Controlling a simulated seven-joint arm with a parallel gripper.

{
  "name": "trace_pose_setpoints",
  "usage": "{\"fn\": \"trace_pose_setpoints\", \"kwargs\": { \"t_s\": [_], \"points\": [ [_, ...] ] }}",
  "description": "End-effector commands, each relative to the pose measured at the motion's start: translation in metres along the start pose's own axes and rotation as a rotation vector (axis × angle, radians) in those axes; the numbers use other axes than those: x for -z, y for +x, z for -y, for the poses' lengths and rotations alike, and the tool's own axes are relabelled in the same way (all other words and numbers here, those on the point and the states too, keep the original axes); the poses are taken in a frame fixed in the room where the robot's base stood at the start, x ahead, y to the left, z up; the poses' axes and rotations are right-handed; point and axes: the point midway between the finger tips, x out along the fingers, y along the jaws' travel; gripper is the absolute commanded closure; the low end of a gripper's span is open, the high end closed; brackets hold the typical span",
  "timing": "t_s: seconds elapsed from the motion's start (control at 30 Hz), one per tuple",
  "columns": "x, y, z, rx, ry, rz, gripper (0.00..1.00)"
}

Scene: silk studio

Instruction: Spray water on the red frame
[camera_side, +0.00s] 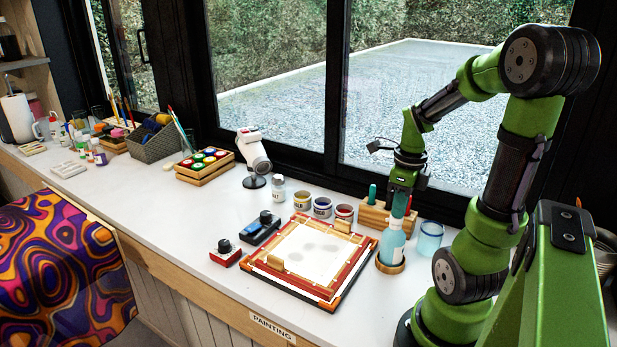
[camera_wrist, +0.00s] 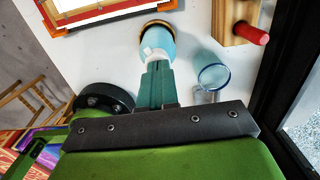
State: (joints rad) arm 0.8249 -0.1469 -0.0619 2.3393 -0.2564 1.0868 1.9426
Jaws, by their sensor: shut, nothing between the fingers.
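The red frame (camera_side: 352,273) lies flat on the white counter in the side view. It surrounds a pale panel (camera_side: 312,250) with faint grey spots. Part of the frame also shows at the top of the wrist view (camera_wrist: 110,15). A spray bottle (camera_side: 391,244) with light-blue liquid stands upright in a round wooden holder (camera_side: 390,267), right of the frame. The bottle also shows in the wrist view (camera_wrist: 160,45). My gripper (camera_side: 399,208) is shut and empty, pointing down at the bottle's top. Its fingers hide part of the bottle; I cannot tell whether they touch it.
A blue-tinted glass (camera_side: 430,240) stands close right of the bottle. A wooden block with upright tools (camera_side: 374,218) stands behind it. Paint jars (camera_side: 322,207) line up behind the frame. Small dark-topped tools (camera_side: 260,228) lie left of it. The window is close behind.

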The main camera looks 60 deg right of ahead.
Motion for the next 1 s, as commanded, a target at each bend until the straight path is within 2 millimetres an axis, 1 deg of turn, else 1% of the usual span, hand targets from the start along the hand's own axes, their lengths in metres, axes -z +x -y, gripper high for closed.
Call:
{"fn": "trace_pose_setpoints", "kwargs": {
  "t_s": [0.03,0.17,0.27,0.37,0.47,0.7,0.8,0.9,1.0],
  "points": [
    [0.005,0.011,-0.007,-0.027,-0.004,-0.024,1.0],
    [0.005,0.011,-0.007,-0.027,-0.005,-0.024,1.0],
    [0.005,0.009,-0.007,-0.025,-0.005,-0.022,1.0],
    [0.004,-0.001,-0.005,-0.022,-0.005,-0.019,1.0],
    [0.002,-0.019,-0.004,-0.013,-0.004,-0.012,1.0],
    [-0.001,-0.078,0.0,-0.005,-0.002,-0.004,1.0],
    [-0.001,-0.1,0.0,-0.006,-0.001,-0.004,1.0],
    [-0.001,-0.117,0.001,-0.006,-0.001,-0.004,1.0],
    [-0.001,-0.128,0.001,-0.007,-0.001,-0.006,1.0]
  ]
}}
